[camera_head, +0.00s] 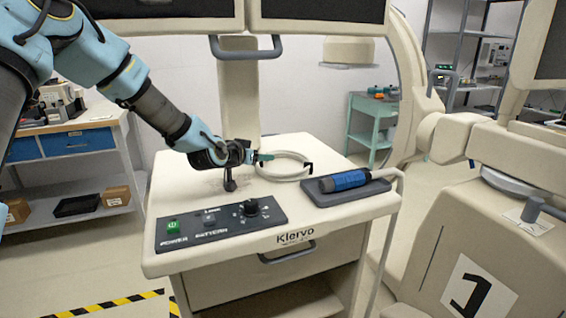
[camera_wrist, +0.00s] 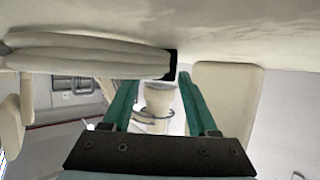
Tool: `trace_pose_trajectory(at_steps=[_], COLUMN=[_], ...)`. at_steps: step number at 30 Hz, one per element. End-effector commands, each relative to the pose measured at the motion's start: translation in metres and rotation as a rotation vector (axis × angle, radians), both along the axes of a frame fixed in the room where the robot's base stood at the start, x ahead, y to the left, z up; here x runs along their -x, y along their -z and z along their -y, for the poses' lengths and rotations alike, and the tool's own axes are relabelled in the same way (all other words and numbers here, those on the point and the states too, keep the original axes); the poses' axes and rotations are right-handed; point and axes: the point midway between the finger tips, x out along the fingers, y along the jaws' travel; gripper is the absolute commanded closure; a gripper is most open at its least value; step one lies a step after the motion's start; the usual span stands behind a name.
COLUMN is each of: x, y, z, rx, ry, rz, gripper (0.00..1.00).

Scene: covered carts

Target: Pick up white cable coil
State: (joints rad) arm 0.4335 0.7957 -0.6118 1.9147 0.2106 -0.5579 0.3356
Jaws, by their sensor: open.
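The white cable coil (camera_head: 292,177) lies flat on the cart top (camera_head: 205,190), with a dark clip at its right side. In the wrist view the coil (camera_wrist: 80,58) spans the upper left as stacked loops, with a black clip at its right end. My gripper (camera_head: 264,157) is at the coil's left side in the head view. Its teal fingers are apart and empty, and in the wrist view the gripper (camera_wrist: 158,80) has its tips close to the coil's clip end. I cannot tell whether they touch it.
A blue and dark cylinder (camera_head: 345,180) lies in a grey tray (camera_head: 347,192) at the cart's right. A black control panel (camera_head: 221,223) with a knob is at the front left. A cream post (camera_head: 240,95) and overhead monitors with handles stand behind and above.

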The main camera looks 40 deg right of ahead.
Motion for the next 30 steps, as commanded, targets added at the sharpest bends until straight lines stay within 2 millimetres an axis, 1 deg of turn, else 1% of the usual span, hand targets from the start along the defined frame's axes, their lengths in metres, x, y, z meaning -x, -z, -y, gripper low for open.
trace_pose_trajectory(at_steps=[7, 21, 23, 30], x=[-0.0003, -0.0002, -0.0002, -0.0002], y=[0.0008, 0.0006, 0.0006, 0.0006], z=[0.0011, 0.0008, 0.0008, 0.0008], rx=[0.000, 0.000, 0.000, 0.000], ry=[0.000, 0.000, 0.000, 0.000], rz=[0.001, 0.001, 0.000, 0.000], gripper=[0.41, 0.94, 1.00, 1.00])
